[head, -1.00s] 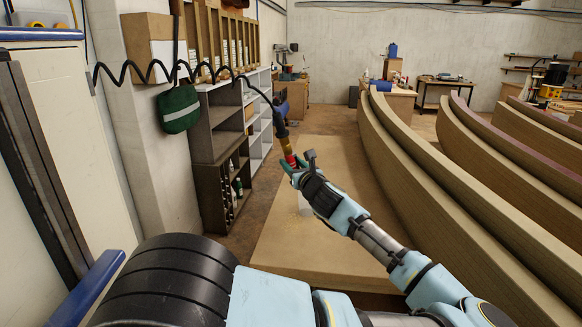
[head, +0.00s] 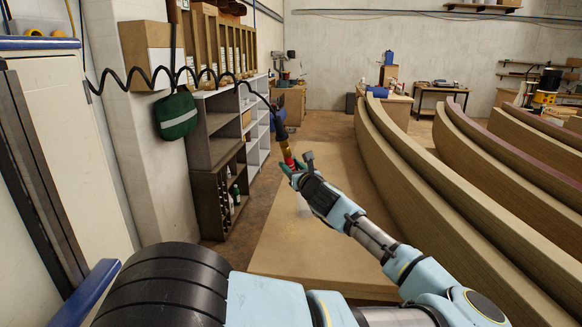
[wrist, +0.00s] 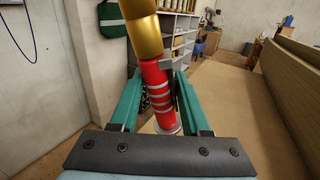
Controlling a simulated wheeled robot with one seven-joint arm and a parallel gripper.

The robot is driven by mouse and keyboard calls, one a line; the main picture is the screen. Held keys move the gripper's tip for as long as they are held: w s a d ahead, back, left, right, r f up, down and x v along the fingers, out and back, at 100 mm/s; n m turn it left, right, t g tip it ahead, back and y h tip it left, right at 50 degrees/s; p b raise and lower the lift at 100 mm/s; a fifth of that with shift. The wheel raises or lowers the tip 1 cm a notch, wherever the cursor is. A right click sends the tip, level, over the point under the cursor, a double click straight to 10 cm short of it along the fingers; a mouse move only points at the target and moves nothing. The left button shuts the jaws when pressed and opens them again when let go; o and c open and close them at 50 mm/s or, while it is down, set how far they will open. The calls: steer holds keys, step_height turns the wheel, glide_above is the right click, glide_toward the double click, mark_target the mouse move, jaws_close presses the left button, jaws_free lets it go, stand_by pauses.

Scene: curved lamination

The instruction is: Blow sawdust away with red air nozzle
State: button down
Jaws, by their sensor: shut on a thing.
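The red air nozzle (wrist: 157,92) stands between the two green fingers of my gripper (wrist: 160,100) in the wrist view, with a brass-coloured fitting (wrist: 142,35) above it. In the head view my gripper (head: 294,170) is shut on the nozzle (head: 288,158), above the wooden board. A black coiled hose (head: 215,76) runs from the left wall to the nozzle's upper end. Pale yellowish sawdust (head: 294,228) lies in a faint patch on the board (head: 285,255), left of my forearm. The nozzle's tip is hard to make out.
Long curved laminated beams (head: 425,165) stand close along the board's right side. Dark shelves (head: 215,185) and a green bag (head: 177,116) are along the left wall. A workbench (head: 440,98) stands at the back. The board's left half is clear.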

steer(key=shift+r, duration=4.05)
steer(key=shift+d, duration=0.1)
